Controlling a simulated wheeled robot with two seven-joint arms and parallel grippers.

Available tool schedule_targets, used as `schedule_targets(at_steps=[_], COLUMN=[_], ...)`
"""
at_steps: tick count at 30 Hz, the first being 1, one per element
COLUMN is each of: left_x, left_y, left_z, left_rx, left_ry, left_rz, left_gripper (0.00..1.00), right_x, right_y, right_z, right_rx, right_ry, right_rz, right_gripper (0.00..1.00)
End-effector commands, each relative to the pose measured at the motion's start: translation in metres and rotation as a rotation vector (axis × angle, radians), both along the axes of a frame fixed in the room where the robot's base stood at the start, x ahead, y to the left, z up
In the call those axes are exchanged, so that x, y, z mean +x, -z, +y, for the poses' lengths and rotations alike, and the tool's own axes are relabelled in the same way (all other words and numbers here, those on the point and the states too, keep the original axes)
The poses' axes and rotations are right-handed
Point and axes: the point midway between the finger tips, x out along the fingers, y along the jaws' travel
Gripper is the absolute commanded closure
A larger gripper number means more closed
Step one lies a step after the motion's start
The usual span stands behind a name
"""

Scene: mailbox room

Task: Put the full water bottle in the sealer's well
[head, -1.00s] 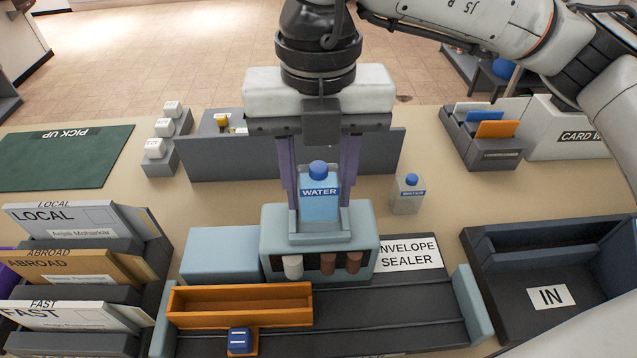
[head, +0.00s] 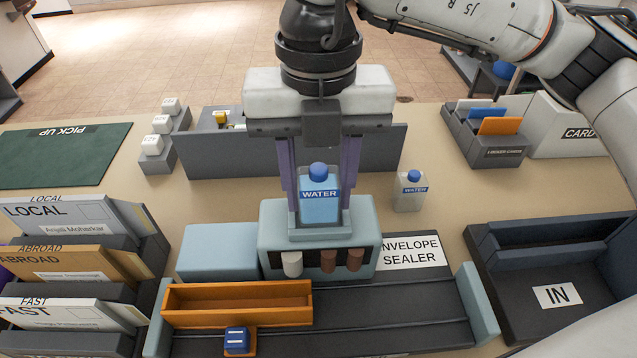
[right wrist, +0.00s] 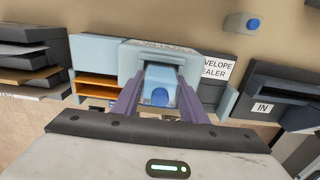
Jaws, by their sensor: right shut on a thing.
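A blue-filled water bottle (head: 320,205) with a blue cap and WATER label stands upright at the well of the envelope sealer (head: 364,229), its lower part inside the well's raised frame. My right gripper (head: 320,195) points down with its purple fingers on either side of this bottle, shut on it. In the right wrist view the bottle's cap (right wrist: 160,97) shows between the fingers (right wrist: 160,105). The bottle's base is hidden, so I cannot tell if it rests on the well's floor. A paler, clear-looking water bottle (head: 410,192) stands on the table to the right. My left gripper is not in view.
Letter racks (head: 68,222) stand at left, the IN tray (head: 556,295) at right. A grey partition (head: 240,160) stands behind. Table around the pale bottle is clear.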

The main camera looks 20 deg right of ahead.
Motion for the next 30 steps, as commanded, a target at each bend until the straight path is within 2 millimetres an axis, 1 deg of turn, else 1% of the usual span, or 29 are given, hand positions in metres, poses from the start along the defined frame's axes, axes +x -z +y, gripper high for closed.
schedule_targets(at_steps=[4, 11, 12, 15, 24, 30], left_x=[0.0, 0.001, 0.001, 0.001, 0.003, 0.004], left_y=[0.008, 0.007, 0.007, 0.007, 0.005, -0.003], left_z=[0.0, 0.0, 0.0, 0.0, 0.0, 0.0], left_rx=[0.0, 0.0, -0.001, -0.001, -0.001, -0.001], left_ry=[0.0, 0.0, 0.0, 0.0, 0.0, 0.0], left_rz=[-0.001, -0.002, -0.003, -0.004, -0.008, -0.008], left_gripper=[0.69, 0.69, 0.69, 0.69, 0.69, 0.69], right_x=[0.0, 0.0, 0.0, 0.0, 0.0, 0.0], right_y=[0.006, 0.004, 0.004, 0.004, 0.004, -0.008], right_z=[0.0, 0.0, 0.0, 0.0, 0.0, 0.0], right_rx=[0.001, 0.001, 0.001, 0.001, 0.0, 0.001], right_ry=[0.0, 0.0, 0.0, 0.0, 0.0, 0.0], right_rz=[0.0, 0.0, 0.0, 0.0, 0.0, 0.0], right_gripper=[0.86, 0.86, 0.54, 0.39, 0.39, 0.39])
